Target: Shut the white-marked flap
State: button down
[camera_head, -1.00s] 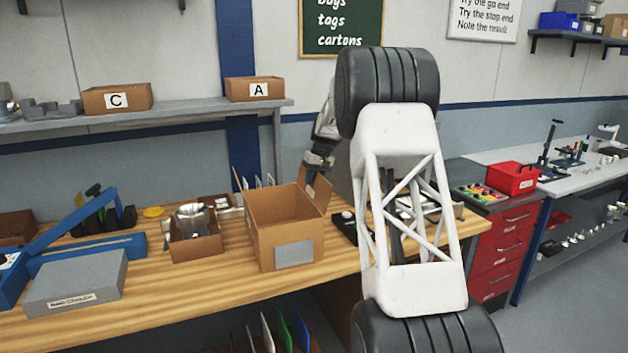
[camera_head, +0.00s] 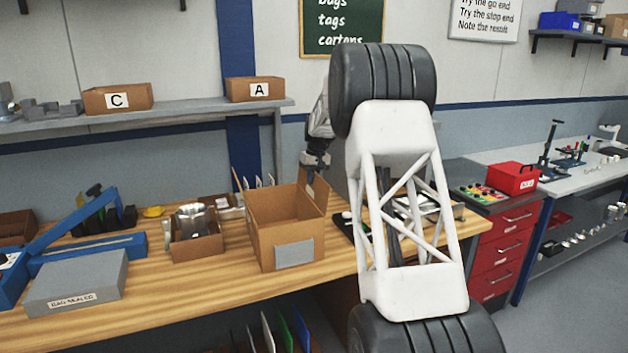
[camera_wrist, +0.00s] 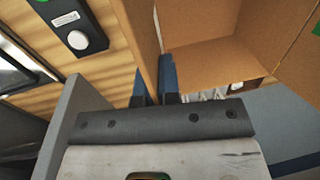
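An open cardboard carton (camera_head: 272,222) stands on the wooden bench with a grey label on its front. Its right flap (camera_head: 316,192) stands up, and a thin flap edge shows at its left. I cannot make out a clear white mark on either flap. My gripper (camera_head: 315,172) is at the top of the right flap, pointing down. In the wrist view, the blue fingers of my gripper (camera_wrist: 155,80) are close together, with a cardboard flap (camera_wrist: 140,40) seen edge-on between or just behind them. I cannot tell whether they press on it. The carton's inside (camera_wrist: 205,60) is to the right.
A black device with a white button (camera_wrist: 77,40) lies beside the carton. A small box with metal parts (camera_head: 196,246) is to its left, near a grey bag sealer (camera_head: 75,284). My arm covers part of the bench at right. Bare bench lies in front of the carton.

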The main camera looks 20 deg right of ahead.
jog(key=a+f+h, duration=0.2)
jog(key=a+h, duration=0.5)
jog(key=h, duration=0.5)
jog(key=shift+w+a+f, duration=0.15)
jog(key=shift+f, duration=0.25)
dwell(0.3)
jog(key=c, duration=1.3)
grip_release()
